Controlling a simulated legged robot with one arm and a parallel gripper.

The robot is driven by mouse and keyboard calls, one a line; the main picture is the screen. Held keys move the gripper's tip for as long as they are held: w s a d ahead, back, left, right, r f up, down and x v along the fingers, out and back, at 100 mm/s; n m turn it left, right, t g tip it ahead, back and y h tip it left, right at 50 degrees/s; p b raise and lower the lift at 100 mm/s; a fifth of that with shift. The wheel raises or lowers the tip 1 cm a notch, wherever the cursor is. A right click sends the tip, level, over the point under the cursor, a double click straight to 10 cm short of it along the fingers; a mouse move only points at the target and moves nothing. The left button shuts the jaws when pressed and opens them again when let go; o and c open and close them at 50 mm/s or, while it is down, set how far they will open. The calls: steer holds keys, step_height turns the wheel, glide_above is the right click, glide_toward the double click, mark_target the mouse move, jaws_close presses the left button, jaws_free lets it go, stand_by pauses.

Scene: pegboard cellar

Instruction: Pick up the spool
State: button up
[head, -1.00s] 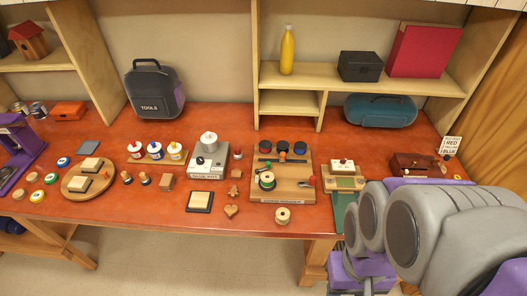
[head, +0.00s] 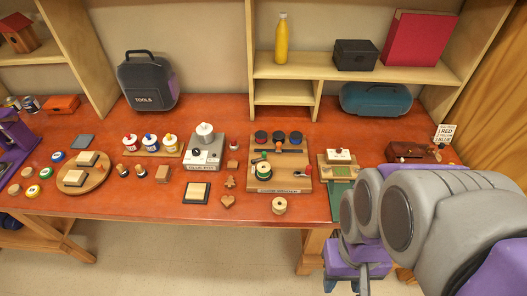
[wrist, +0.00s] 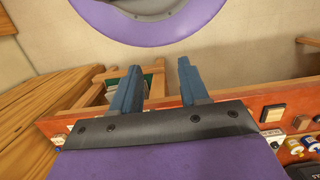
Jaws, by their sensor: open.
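A pale wooden spool (head: 279,205) stands near the front edge of the red-brown bench in the head view. A second spool wound with green thread (head: 264,171) sits on the wooden board (head: 292,185) just behind it. In the wrist view my gripper (wrist: 158,84) has its two blue-grey fingers well apart, with nothing between them. My arm is at the right of the head view, with its lower purple part in front of the bench, right of the spools. I cannot make out a spool in the wrist view.
Open floor (head: 180,262) lies in front of the bench.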

steer(key=shift+o, duration=0.5)
steer(key=shift+o, duration=0.8)
steer(key=shift+w+a, duration=0.1)
steer(key=shift+o, duration=0.6)
steer(key=w+a+m+y, duration=0.2)
steer(key=w+a, duration=0.2)
steer(key=w, duration=0.2)
steer(key=w+a+m+g+y, duration=0.1)
steer(key=w+a+m+y, duration=0.1)
steer(key=w, duration=0.4)
steer(key=shift+w+a+f+g+y, duration=0.15)
steer(key=shift+w+a+g+y, duration=0.3)
steer(key=shift+a, duration=0.5)
steer(key=w+f+m+t+y, duration=0.1)
steer(key=w+f+m+y, duration=0.25)
steer(key=w, duration=0.55)
steer(key=w+f+m+t+y, duration=0.1)
steer(key=w+f+m+y, duration=0.3)
steer(key=w, duration=0.6)
steer(key=m+t+y, duration=0.1)
steer(key=m+t, duration=0.2)
steer(key=m, duration=0.5)
glide_toward(262, 167)
steer(key=shift+n, duration=0.25)
steer(key=b+x, duration=0.4)
steer(key=x, duration=0.7)
steer(key=shift+s+a, duration=0.15)
steer(key=shift+a, duration=0.05)
